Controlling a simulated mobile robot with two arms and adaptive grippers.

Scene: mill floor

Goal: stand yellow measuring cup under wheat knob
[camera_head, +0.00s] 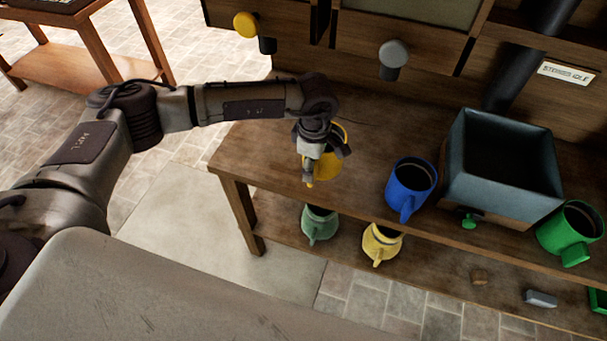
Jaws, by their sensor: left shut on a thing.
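My left gripper (322,155) points down over the left part of the wooden bench top. It is shut on a yellow measuring cup (328,170), partly hidden behind its fingers. The cup looks upright, at or just above the bench top; I cannot tell if it touches. A yellow knob (245,25) with a dark spout below it is up and left of the cup, on the cabinet front. A grey knob (393,54) is up and right of the cup. No label reading wheat shows on either. My right gripper is not in view.
A blue mug (408,187), a blue-grey open bin (502,170) and a green mug (570,232) stand to the right on the bench. A green jug (319,224) and a yellow jug (381,243) are on the lower shelf. The bench's left end (240,150) is clear.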

